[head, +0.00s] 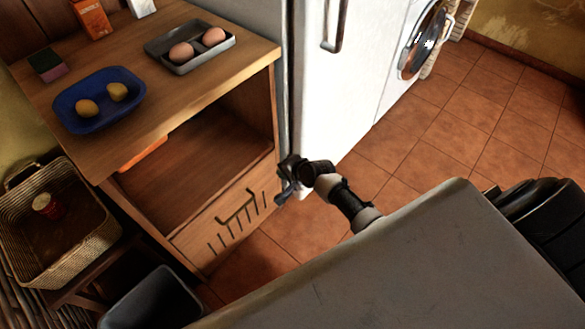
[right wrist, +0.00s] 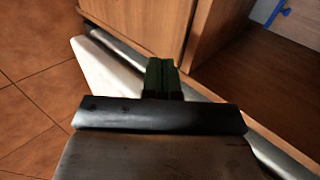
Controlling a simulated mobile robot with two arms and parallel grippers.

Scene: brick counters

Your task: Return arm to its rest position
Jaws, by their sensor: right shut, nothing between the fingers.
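My right gripper (head: 284,191) is in front of the wooden cabinet's right side, close to the lower edge of the white fridge. My left gripper is not in view.
The cabinet (head: 190,85) bears a blue tray (head: 66,122) with two yellowish items and a grey tray (head: 150,50) with two eggs. A wicker basket (head: 20,245) and grey bin (head: 150,300) stand lower left. The tiled floor (head: 450,130) is clear at right.

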